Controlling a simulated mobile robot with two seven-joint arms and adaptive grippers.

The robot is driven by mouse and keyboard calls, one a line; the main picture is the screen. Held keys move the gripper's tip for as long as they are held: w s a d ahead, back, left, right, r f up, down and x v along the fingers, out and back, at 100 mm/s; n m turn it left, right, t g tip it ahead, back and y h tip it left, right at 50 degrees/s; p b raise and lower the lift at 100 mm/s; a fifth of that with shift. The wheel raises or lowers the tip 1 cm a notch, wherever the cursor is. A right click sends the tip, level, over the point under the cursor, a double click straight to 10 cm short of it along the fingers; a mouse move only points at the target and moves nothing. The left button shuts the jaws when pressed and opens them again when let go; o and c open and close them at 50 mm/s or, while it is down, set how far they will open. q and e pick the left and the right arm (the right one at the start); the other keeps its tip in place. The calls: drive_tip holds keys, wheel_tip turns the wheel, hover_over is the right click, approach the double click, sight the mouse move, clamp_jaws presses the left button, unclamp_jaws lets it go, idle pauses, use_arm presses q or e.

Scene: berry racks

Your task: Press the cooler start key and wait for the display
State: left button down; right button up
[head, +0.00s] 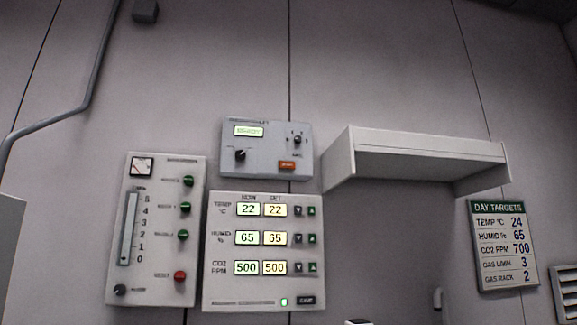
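A grey control box (262,171) is mounted on the wall, above the middle of the view. It has a small lit green display (248,131) that seems to read READY, though the text is blurred. An orange key (287,165) sits at its lower right, its label too small to read. A black knob (240,155) is at its lower left and a small switch (297,140) at its upper right. I cannot read a name that marks this box as the cooler. Neither of my grippers is in view.
Below is a climate panel (224,285) showing 22, 65 and 500 in both columns. Left is a panel (117,180) with green and red buttons. A projecting shelf or hood (430,143) is at right, beside a DAY TARGETS sign (500,207) listing 24, 65, 700, 3, 2.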

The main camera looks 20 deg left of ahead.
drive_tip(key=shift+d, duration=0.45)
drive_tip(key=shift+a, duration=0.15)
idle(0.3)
